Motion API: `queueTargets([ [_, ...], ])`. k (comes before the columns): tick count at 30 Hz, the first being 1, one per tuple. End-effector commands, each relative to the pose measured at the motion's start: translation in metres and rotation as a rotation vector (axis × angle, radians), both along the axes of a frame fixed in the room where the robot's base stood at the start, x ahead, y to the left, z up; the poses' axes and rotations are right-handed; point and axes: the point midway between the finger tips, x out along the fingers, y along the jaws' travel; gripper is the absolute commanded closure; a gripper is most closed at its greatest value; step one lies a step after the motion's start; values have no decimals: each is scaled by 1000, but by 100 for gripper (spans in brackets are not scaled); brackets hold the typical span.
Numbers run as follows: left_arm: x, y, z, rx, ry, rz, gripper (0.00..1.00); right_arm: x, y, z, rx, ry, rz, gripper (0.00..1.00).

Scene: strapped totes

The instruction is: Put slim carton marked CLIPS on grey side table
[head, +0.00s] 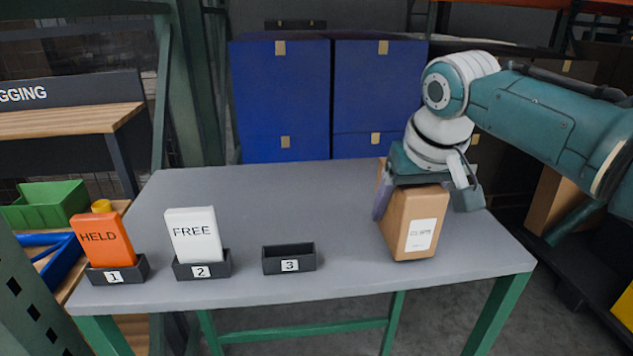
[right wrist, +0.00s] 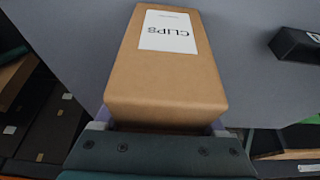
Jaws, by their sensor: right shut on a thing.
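The slim brown carton (head: 397,228) has a white label that reads CLIPS in the right wrist view (right wrist: 165,75). My right gripper (head: 424,190) comes down from above and is shut on the carton's upper end, with a finger on either side. The carton is upright over the right part of the grey side table (head: 300,205), near its front edge. I cannot tell whether its lower end touches the top. My left gripper is not in view.
Three black holders stand along the table's front: holder 1 with an orange HELD card (head: 102,240), holder 2 with a white FREE card (head: 193,233), and empty holder 3 (head: 289,258). The table's middle and back are clear. Blue boxes (head: 280,100) stand behind.

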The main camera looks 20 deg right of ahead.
Motion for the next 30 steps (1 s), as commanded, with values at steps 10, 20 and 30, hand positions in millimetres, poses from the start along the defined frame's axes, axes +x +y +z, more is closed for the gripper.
queueTargets([
  [10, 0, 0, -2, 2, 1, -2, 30, 1, 0, -7, -1, -3, 0, 100],
  [20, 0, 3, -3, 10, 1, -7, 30, 0, 0, -11, -1, 0, 0, 4],
  [30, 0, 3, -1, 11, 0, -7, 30, 0, 0, -5, -1, -2, 1, 0],
])
